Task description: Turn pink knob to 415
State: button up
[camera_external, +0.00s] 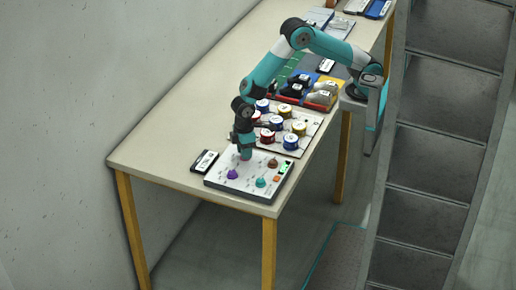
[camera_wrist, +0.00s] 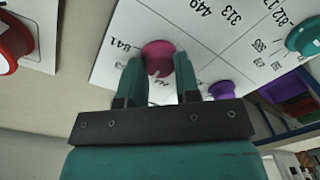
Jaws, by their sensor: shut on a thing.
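The pink knob (camera_wrist: 158,58) is on a white panel (camera_wrist: 125,20) printed with numbers such as 841, 449 and 313. My gripper (camera_wrist: 158,75) has its two teal fingers on either side of the knob and is shut on it. In the external view my gripper (camera_external: 244,150) points down at the panel (camera_external: 215,180) and mostly covers the pink knob (camera_external: 246,155). The number 415 cannot be made out, and the printing just below the knob is partly hidden by the fingers.
The panel also has a purple knob (camera_external: 232,174), a teal knob (camera_external: 261,182) and a brown knob (camera_external: 272,162). A board with several coloured spools (camera_external: 291,141) lies behind. A small black-and-white device (camera_external: 205,161) lies left of the panel. The table's left side (camera_external: 180,125) is clear.

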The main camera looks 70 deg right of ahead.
dwell(0.3)
jog(key=o, duration=0.9)
jog(key=shift+o, duration=0.2)
jog(key=shift+r, duration=0.15)
notch_tip(320, 180, up, 17)
jog(key=b, duration=0.1)
jog(key=shift+w+d, duration=0.3)
jog(key=shift+r, duration=0.1)
